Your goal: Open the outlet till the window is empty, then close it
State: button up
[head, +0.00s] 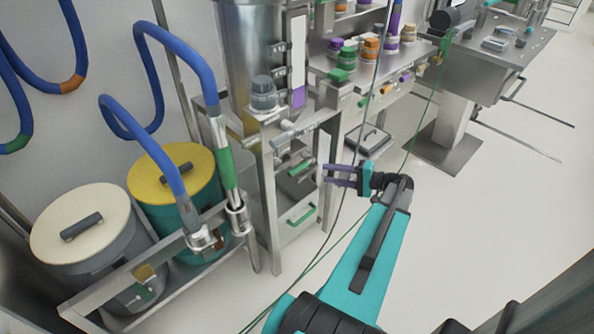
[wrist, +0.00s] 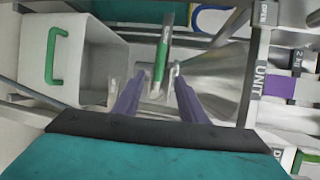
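The steel hopper (head: 252,60) stands at the upper middle of the head view. A tall pale strip on its front, seemingly the window (head: 298,48), has a purple band at its lower end; I cannot tell whether this is contents. A green-gripped lever (head: 299,167) sits below the hopper. In the wrist view the lever (wrist: 161,62) appears ahead, between my purple fingertips. My gripper (head: 326,174) is open and empty, a little right of the lever in the head view. The outlet's flap is not clearly visible, so its state cannot be told.
A bin with a green handle (head: 302,214) is low in the steel frame; in the wrist view a pale bin (wrist: 58,55) is at left. Two lidded drums (head: 82,222) and blue hoses stand left. Shelves with coloured jars (head: 370,48) are behind.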

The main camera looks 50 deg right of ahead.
aim_at(301, 170)
jog(key=shift+x, duration=6.75)
jog(key=shift+c, duration=0.4)
grip_shut()
jog(key=shift+a+f, duration=0.1)
jog(key=shift+a, duration=0.1)
jog(key=shift+s+d, duration=0.1)
jog(key=shift+d, duration=0.05)
